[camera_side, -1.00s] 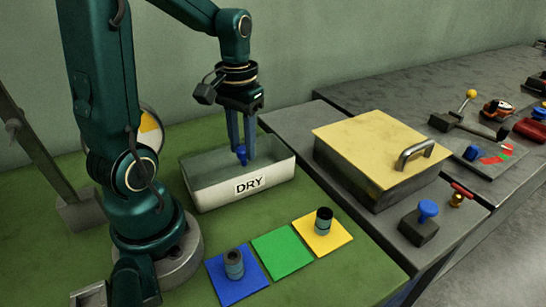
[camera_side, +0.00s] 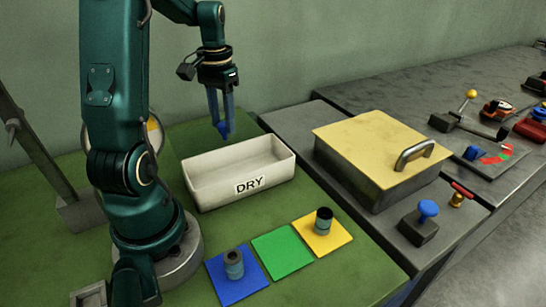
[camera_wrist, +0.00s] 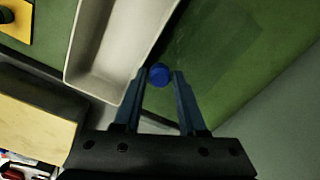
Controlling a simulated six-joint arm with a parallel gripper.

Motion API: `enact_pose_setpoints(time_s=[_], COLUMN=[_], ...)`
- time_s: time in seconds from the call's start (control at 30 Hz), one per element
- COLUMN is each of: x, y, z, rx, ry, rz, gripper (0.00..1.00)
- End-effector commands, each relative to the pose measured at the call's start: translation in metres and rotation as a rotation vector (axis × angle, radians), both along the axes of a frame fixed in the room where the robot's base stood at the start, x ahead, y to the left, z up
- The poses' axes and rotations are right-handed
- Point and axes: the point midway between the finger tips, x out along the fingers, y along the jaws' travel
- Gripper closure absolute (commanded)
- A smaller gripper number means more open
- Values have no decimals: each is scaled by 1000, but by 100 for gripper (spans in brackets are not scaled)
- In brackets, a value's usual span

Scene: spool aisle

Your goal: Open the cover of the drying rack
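The white drying bin (camera_side: 206,193), marked DRY, stands on the green mat with its top uncovered and its inside empty. It also shows in the wrist view (camera_wrist: 84,42). My gripper (camera_side: 221,124) is behind the bin, with its fingers pointing down on both sides of a blue knob (camera_side: 223,129). In the wrist view the blue knob (camera_wrist: 159,75) sits between the fingertips. A faint, darker see-through pane (camera_wrist: 215,45) beside the bin in the wrist view looks like the cover; its edges are hard to make out.
A grey box with a yellow lid (camera_side: 365,135) and metal handle (camera_side: 414,154) stands right of the bin. Blue (camera_side: 238,285), green (camera_side: 283,252) and yellow (camera_side: 332,240) squares lie in front; two hold small dark spools. A blue-knobbed block (camera_side: 419,230) stands at right.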

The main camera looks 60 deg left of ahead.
Motion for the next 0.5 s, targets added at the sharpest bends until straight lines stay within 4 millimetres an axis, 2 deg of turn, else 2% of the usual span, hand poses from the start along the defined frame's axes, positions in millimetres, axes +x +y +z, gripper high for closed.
enact_pose_setpoints(time_s=[0.37,0.5], x=[0,0], y=[-1,0], z=[1,13], rx=[-2,0], ry=[1,-1], rz=[0,0], gripper=[36,36])
